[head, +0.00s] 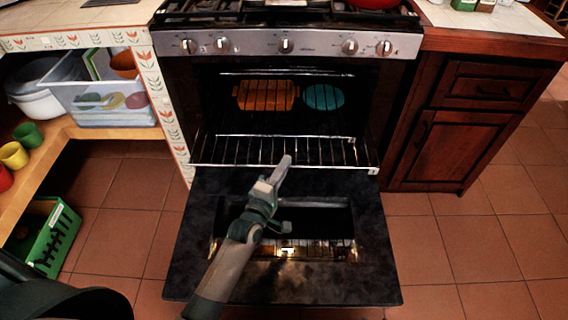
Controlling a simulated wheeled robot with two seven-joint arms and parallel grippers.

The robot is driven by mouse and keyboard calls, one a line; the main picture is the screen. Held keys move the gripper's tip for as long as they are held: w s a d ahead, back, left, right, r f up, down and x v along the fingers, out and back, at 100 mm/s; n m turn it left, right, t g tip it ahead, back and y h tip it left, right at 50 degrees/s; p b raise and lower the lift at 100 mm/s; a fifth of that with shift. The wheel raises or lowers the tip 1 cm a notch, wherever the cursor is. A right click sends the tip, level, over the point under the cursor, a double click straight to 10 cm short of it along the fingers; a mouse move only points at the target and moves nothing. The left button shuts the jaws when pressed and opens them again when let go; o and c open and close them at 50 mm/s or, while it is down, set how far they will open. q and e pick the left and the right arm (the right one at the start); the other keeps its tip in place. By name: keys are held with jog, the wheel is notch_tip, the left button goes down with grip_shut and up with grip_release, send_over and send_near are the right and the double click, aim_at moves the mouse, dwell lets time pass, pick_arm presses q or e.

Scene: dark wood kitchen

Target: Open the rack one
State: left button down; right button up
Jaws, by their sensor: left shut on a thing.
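The oven (205,100) stands open with its door (190,230) folded down flat toward me. A wire rack (230,150) sits low in the oven, its front rail near the door hinge and partly out of the cavity. My left gripper (284,164) reaches over the door and is shut on the rack's front rail near its middle. The fingers hide that bit of rail. An orange dish (266,95) and a teal round dish (323,97) are deeper in the oven, above the wire rack. My right gripper is not in view.
A dark wood cabinet (450,145) stands close on the right. On the left are a tiled counter (80,40), a shelf with a clear plastic bin (110,100) and cups, and a green crate (48,240) on the floor. Tiled floor is free right of the door.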

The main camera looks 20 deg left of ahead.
pick_arm(q)
jog(key=c, duration=1.9)
grip_release()
jog(key=shift+s, duration=0.1)
jog(key=s, duration=0.5)
jog(key=s+a, duration=0.1)
jog(key=s, duration=0.5)
jog(key=s+a+p, duration=0.1)
jog(key=s, duration=0.5)
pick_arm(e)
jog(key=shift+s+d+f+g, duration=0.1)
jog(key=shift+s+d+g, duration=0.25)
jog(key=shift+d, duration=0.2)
pick_arm(q)
jog(key=shift+s+f, duration=0.1)
jog(key=shift+s, duration=0.05)
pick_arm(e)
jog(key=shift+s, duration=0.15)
